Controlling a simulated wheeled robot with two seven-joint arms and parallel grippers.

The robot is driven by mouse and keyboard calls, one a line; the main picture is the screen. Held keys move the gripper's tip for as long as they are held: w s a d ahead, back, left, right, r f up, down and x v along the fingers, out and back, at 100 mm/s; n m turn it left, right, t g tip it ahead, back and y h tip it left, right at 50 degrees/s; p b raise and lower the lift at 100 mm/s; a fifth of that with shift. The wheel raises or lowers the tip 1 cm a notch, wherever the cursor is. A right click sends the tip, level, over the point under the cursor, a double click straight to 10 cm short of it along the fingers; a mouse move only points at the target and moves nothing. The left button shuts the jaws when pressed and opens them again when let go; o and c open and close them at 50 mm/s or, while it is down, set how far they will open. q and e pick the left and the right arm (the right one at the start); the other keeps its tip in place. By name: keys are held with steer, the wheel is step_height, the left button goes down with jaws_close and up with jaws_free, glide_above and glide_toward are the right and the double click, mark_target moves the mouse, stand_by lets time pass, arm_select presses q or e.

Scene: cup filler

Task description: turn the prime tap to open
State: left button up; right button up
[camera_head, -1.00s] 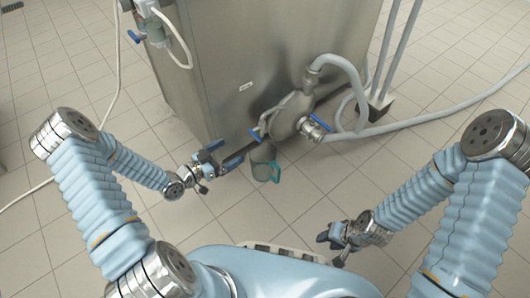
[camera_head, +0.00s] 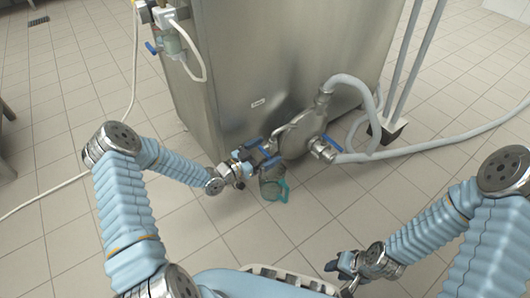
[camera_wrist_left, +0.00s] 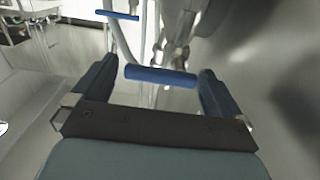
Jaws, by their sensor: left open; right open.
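A tap with a blue lever (camera_wrist_left: 160,75) sits between the fingertips of my open left gripper (camera_wrist_left: 158,68) in the left wrist view. I cannot tell whether the fingers touch it. In the head view, my left gripper (camera_head: 262,155) is at the left side of the round steel pump (camera_head: 296,137), where its fingers overlap the blue levers. Another blue lever (camera_head: 332,142) is on the pump's right side. No label shows which tap is the prime tap. My right gripper (camera_head: 342,268) is open and empty, low and apart from the pump.
A teal-handled jug (camera_head: 275,185) is below the pump, close to my left gripper. The steel cabinet (camera_head: 290,60) stands behind. A grey hose (camera_head: 440,146) runs right across the floor. The tiled floor in front is clear.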

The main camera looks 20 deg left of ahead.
arm_select(q)
steer(key=shift+w, duration=0.15)
steer(key=c, duration=0.9)
steer(key=shift+c, duration=0.2)
